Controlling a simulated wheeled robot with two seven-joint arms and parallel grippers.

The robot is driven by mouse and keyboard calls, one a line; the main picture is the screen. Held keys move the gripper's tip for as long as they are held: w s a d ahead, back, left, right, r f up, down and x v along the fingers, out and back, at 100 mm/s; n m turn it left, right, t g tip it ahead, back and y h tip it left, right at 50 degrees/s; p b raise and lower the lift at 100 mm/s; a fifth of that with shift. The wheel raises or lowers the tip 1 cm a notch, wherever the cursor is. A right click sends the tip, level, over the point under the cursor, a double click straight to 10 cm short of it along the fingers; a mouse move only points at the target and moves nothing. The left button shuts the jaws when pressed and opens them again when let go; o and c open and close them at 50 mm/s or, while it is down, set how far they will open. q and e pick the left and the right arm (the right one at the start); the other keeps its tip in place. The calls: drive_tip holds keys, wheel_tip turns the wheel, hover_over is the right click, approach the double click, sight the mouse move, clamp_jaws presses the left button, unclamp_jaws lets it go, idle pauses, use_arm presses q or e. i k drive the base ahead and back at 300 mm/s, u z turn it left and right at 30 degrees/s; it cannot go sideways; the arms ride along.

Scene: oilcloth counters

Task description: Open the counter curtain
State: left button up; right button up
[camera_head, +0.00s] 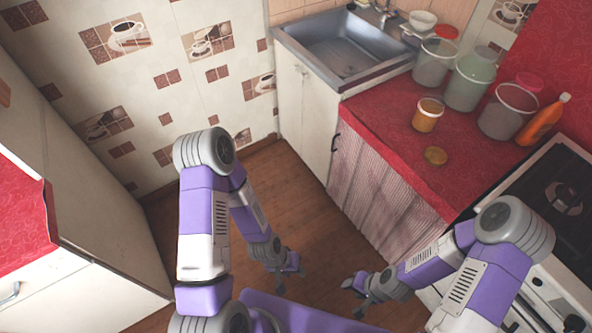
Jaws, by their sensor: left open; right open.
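The counter curtain (378,198) is a pinkish striped, pleated cloth hanging below the red-topped counter (390,134) at the right. It spans the front from the white sink cabinet towards the stove and looks drawn across; what lies behind it is hidden. My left gripper (289,279) is open and empty, low over the wooden floor, left of the curtain and apart from it. My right gripper (353,296) is open and empty, in front of the curtain's lower near end, with no contact that I can make out.
A steel sink (345,45) tops the white cabinet (303,115). Jars and an orange bottle (543,119) stand on the red counter. A stove (545,200) is at the right. A white cabinet (90,290) stands at the left. Wooden floor (270,190) between is clear.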

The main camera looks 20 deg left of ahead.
sight(346, 153)
drive_tip(key=u, duration=0.05)
drive_tip(key=k, duration=0.55)
drive_tip(key=u, duration=0.75)
drive_tip(key=i, duration=1.4)
drive_tip(key=z, duration=0.4)
